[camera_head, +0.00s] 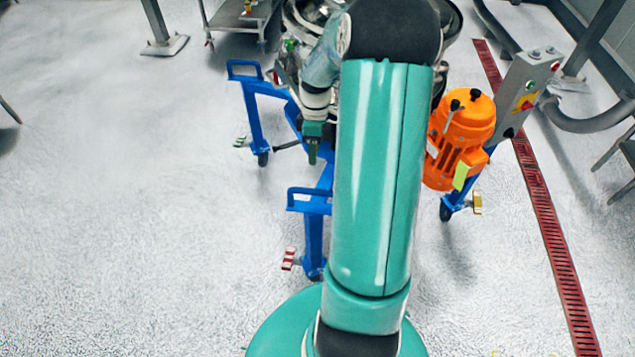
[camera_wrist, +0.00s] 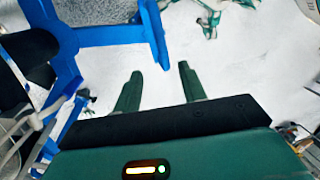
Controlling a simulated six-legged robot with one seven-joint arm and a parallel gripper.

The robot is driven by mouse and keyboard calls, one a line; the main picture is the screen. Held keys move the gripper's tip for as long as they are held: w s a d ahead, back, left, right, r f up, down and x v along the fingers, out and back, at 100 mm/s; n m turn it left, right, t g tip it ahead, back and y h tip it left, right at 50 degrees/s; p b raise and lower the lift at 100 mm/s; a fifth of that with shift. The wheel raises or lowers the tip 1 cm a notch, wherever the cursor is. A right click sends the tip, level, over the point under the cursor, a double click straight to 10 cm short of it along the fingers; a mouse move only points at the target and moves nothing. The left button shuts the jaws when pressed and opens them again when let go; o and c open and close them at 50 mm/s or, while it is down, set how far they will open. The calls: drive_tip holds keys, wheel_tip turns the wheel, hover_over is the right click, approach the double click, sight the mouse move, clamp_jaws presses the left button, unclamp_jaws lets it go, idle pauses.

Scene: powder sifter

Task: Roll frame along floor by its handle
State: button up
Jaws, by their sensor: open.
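The blue wheeled frame (camera_head: 318,235) stands on the floor, partly hidden behind my arm. It has one handle at the front (camera_head: 308,199) and another at the upper left (camera_head: 245,70), with casters below. My gripper (camera_head: 313,155) hangs over the frame between these two handles, pointing down. In the wrist view, the two green fingers of my gripper (camera_wrist: 157,82) are spread apart with only floor between them. The blue frame (camera_wrist: 105,36) crosses the top left there, just beyond the left finger. I see no contact with a handle.
An orange motor (camera_head: 462,138) and a grey control box (camera_head: 527,85) sit at the right. A red floor drain (camera_head: 548,210) runs along the right side. A steel cart (camera_head: 240,18) and a post foot (camera_head: 165,45) stand at the back. The left floor is clear.

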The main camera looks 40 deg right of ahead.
drive_tip(key=f, duration=0.4)
drive_tip(key=s+a+f, duration=0.1)
drive_tip(key=f, duration=0.3)
drive_tip(key=a+f, duration=0.1)
drive_tip(key=f, duration=0.4)
drive_tip(key=shift+s+a, duration=0.1)
drive_tip(key=shift+s, duration=0.15)
clamp_jaws()
